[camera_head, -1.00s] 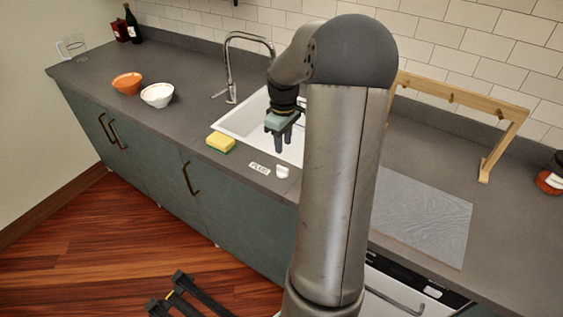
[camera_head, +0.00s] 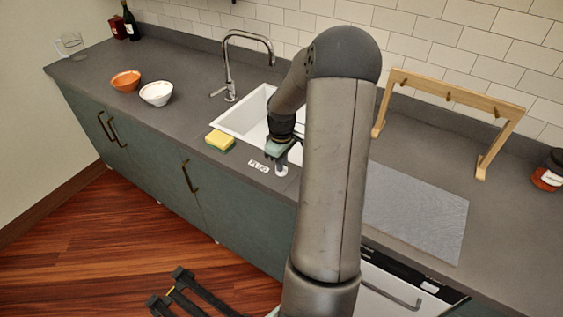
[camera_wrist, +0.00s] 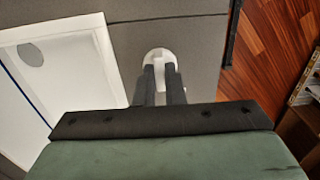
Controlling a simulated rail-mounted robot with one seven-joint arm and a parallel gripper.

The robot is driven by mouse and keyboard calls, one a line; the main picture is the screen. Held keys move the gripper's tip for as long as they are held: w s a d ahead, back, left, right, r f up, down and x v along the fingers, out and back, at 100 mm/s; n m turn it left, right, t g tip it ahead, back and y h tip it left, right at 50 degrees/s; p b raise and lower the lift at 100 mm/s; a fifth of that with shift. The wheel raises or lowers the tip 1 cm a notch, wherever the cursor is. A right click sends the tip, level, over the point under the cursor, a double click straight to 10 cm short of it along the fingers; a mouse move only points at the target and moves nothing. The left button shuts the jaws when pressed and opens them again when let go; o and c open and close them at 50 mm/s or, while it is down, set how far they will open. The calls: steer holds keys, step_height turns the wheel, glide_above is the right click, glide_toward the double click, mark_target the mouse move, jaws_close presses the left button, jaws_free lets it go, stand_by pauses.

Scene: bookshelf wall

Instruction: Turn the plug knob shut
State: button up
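The white plug knob (camera_wrist: 159,56) is round with a raised ridge and sits on the grey counter beside the sink. My gripper (camera_wrist: 160,78) is right over it, pointing down. In the wrist view its two dark fingers stand apart, one on each side of the ridge. I cannot tell whether they touch it. In the head view my gripper (camera_head: 280,164) is low at the counter's front and largely hides the knob. The white PLUG label (camera_head: 257,167) lies on the counter just left of it.
A yellow-green sponge (camera_head: 220,140) lies left of the label. The white sink (camera_head: 243,121) and its tall faucet (camera_head: 228,75) are behind. Orange (camera_head: 126,81) and white (camera_head: 156,93) bowls stand farther left. A wooden rack (camera_head: 447,85) stands at the right back.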

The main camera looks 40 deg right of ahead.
jaws_close()
steer(key=m+b, duration=0.3)
steer(key=m, duration=0.2)
steer(key=shift+m+b, duration=0.3)
steer(key=shift+b, duration=0.1)
steer(key=m+b, duration=0.2)
steer(key=m, duration=0.3)
steer(key=shift+m, duration=0.3)
steer(key=m+b, duration=0.1)
steer(key=m, duration=0.2)
steer(key=shift+r+m, duration=0.1)
steer(key=shift+m, duration=1.8)
steer(key=o, duration=0.7)
jaws_free()
